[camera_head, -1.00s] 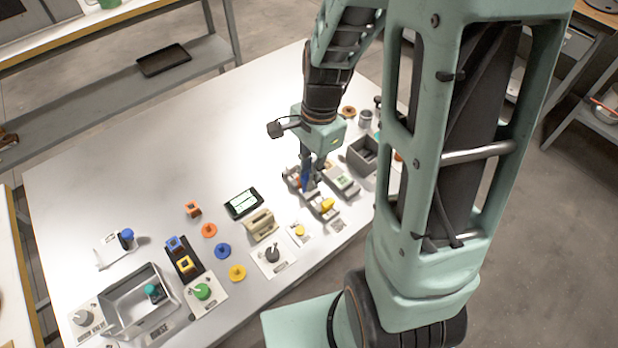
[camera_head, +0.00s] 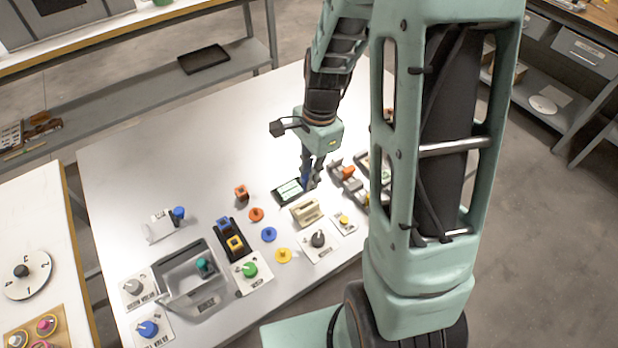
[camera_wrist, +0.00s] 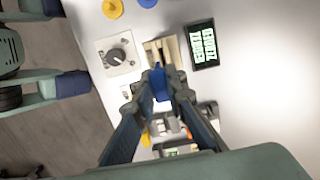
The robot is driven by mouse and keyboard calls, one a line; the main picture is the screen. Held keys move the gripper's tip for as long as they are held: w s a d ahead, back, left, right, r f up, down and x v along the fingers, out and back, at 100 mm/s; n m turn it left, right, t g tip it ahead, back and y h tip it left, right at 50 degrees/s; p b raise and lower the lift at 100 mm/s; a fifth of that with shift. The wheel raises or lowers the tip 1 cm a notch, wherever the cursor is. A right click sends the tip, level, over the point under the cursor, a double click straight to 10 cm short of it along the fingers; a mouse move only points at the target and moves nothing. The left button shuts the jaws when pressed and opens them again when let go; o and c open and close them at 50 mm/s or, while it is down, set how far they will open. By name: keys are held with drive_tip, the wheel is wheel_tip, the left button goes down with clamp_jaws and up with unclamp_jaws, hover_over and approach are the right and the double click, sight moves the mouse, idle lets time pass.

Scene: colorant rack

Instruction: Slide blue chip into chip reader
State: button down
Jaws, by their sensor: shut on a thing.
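My gripper (camera_head: 311,178) is shut on the blue chip (camera_wrist: 159,84), which shows between the fingertips in the wrist view. In the head view the chip is a small blue patch (camera_head: 304,179), mostly hidden by the fingers. The beige slotted block (camera_head: 307,211), which looks like the chip reader, stands on the white table in front of my gripper. In the wrist view this block (camera_wrist: 155,50) lies just beyond the chip. I cannot tell the height gap between them.
A black display (camera_head: 287,191) lies left of the reader. A dark dial (camera_head: 318,239) and a yellow button (camera_head: 344,221) are in front. A holder with orange pieces (camera_head: 347,174) stands at right. Blue (camera_head: 268,234) and orange discs (camera_head: 256,214) lie left. The table behind is clear.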

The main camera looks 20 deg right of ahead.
drive_tip(key=shift+a, duration=0.4)
drive_tip(key=shift+f+b, duration=2.2)
drive_tip(key=shift+f, duration=0.8)
drive_tip(key=shift+f+b, duration=1.2)
drive_tip(key=shift+f, duration=0.4)
drive_tip(key=shift+r, duration=0.2)
drive_tip(key=shift+r+p, duration=1.15)
drive_tip(key=shift+r, duration=0.05)
drive_tip(key=shift+f+b, duration=0.95)
drive_tip(key=shift+f, duration=0.4)
drive_tip(key=shift+r, duration=0.1)
